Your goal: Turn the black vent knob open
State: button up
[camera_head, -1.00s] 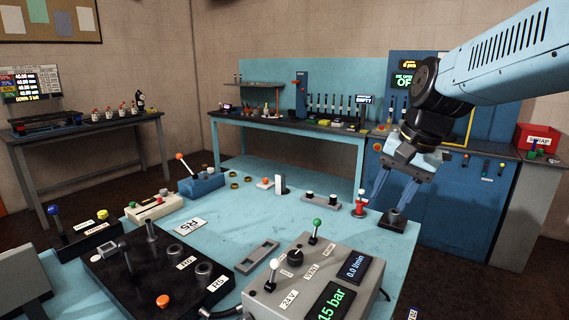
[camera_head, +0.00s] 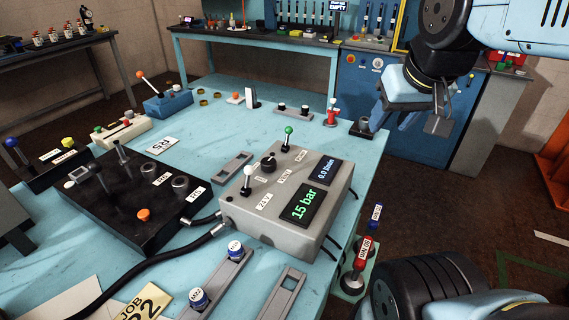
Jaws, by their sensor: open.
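The black vent knob (camera_head: 268,162) is a small round knob on top of the grey control box (camera_head: 243,212), between a white-tipped lever (camera_head: 248,174) and a green-tipped lever (camera_head: 288,132). A label beside it appears to read VENT. The exact direction its pointer faces is too small to tell. The box's displays show 15 bar and 0.0 l/min. My gripper (camera_head: 408,122) is at the upper right, open and empty, well apart from the knob, beyond the far right part of the light-blue table (camera_head: 215,110).
A black manifold block (camera_head: 130,205) with upright posts stands left of the box, with dark hoses (camera_head: 150,259) between them. A red-topped piece (camera_head: 332,110) and a dark block (camera_head: 361,127) stand near the table's right edge. Blue-capped fittings (camera_head: 235,250) sit in front.

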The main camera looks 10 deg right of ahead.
aim_at(268, 165)
jog(key=z, duration=0.1)
jog(key=k, duration=1.5)
jog(key=u, duration=0.55)
jog(key=i, duration=1)
jog(key=z, duration=0.1)
